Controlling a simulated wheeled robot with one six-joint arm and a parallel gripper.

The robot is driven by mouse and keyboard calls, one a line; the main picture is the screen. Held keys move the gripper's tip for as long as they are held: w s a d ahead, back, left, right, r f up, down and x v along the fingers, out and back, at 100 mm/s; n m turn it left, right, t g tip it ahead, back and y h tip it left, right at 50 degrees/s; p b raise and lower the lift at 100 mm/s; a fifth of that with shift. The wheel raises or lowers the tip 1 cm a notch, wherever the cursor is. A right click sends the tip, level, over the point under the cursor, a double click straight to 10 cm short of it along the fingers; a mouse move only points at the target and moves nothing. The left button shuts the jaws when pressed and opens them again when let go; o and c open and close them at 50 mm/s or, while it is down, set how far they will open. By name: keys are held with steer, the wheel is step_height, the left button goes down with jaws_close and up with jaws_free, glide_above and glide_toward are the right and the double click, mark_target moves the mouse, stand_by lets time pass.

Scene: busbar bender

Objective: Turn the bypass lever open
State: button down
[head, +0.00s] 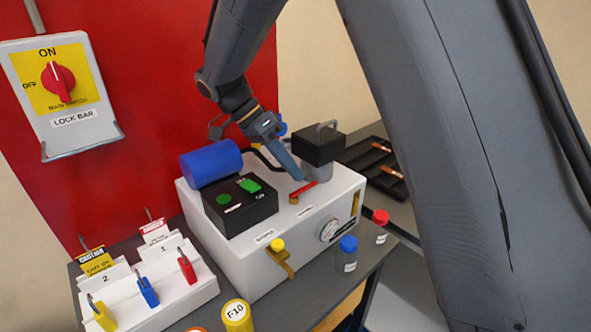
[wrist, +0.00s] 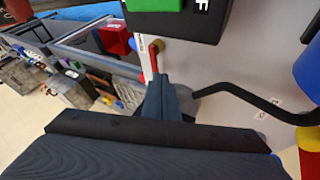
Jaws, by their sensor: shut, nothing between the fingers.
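A short red lever (head: 304,188) with a brass pivot lies on top of the white bender housing (head: 235,255). In the wrist view the red lever (wrist: 154,50) shows just beyond my fingertips. A brass lever with a yellow knob (head: 278,245) sits on the housing's front edge, beside a small label. The labels are too small to read surely, so I cannot tell which lever is the bypass. My gripper (head: 300,177) points down with its fingers together and empty, close to the red lever. It also shows in the wrist view (wrist: 160,80). Contact with the lever cannot be told.
A black control box (head: 240,207) with green buttons and a blue cylinder (head: 211,163) stand left of my gripper. A dark block on a grey post (head: 318,148) stands close right. Blue-capped (head: 347,252) and red-capped (head: 379,226) bottles and a padlock rack (head: 150,295) are in front.

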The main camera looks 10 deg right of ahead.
steer(key=p+v, duration=0.4)
steer(key=v, duration=0.5)
steer(key=s+d+f+n+y, duration=0.1)
steer(key=d, duration=0.1)
steer(key=s+d+f+n, duration=0.1)
steer(key=d, duration=0.1)
steer(key=s+d+f+n+y, duration=0.1)
steer(key=d+n, duration=0.1)
steer(key=shift+s+d+f+y, duration=0.2)
steer(key=shift+s+f+y, duration=0.1)
steer(key=shift+f, duration=0.05)
steer(key=s+d+f+n, duration=0.1)
steer(key=s+d+n+y, duration=0.1)
steer(key=s+d+f+n, duration=0.1)
steer(key=d, duration=0.1)
steer(key=shift+s+f+t+y+b, duration=0.3)
steer(key=shift+s+f+t+y, duration=0.05)
steer(key=shift+s+t+y, duration=0.05)
steer(key=s+d+f+n+t+y, duration=0.2)
steer(key=s+d+n, duration=0.4)
steer(key=s, duration=0.4)
step_height(320, 180, down, 3)
steer(key=shift+d+r+t+y+b, duration=0.2)
steer(key=shift+t+y+b, duration=0.1)
steer(key=shift+t, duration=0.2)
